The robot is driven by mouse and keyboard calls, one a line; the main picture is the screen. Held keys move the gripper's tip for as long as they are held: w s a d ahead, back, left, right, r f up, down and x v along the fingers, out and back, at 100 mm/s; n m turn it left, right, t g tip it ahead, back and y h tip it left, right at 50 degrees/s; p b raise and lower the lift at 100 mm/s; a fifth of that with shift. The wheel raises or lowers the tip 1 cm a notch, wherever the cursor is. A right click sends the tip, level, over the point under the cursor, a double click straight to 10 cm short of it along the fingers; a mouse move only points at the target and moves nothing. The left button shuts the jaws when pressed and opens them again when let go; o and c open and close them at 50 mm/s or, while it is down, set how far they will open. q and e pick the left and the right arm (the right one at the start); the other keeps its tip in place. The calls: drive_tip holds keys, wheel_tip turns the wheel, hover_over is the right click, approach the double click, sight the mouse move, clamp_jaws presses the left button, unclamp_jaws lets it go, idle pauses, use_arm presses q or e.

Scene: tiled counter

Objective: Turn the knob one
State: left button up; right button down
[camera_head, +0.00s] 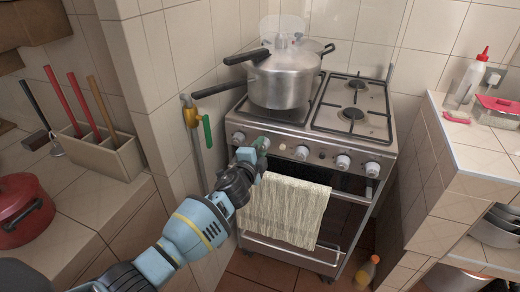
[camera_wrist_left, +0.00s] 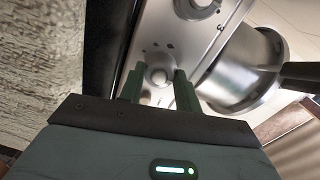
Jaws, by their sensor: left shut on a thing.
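The silver gas stove (camera_head: 320,135) has a row of several round knobs along its front panel. My left gripper (camera_head: 256,147) reaches in from the lower left and is shut on a stove knob (camera_wrist_left: 158,76), near the left end of the row. In the left wrist view, its two dark green fingers (camera_wrist_left: 158,90) stand on either side of that knob. Another knob (camera_head: 238,138) shows just left of the gripper, and further knobs (camera_head: 300,153) are to its right. My right gripper is not in view.
A pressure cooker (camera_head: 282,80) stands on the stove's left burner, its dark handle pointing left. A cream towel (camera_head: 285,210) hangs on the oven rail below the gripper. A green-handled gas valve (camera_head: 207,132) is on the wall to the left. A bottle (camera_head: 367,271) stands on the floor.

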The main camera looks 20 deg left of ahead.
use_arm(q)
drive_tip(key=o, duration=1)
drive_tip(key=shift+s, duration=0.6)
drive_tip(key=s, duration=0.2)
drive_tip(key=s+p, duration=0.1)
drive_tip(key=s, duration=0.3)
drive_tip(key=shift+s+a+r, duration=0.15)
drive_tip(key=shift+s+r, duration=0.1)
drive_tip(key=shift+s, duration=0.1)
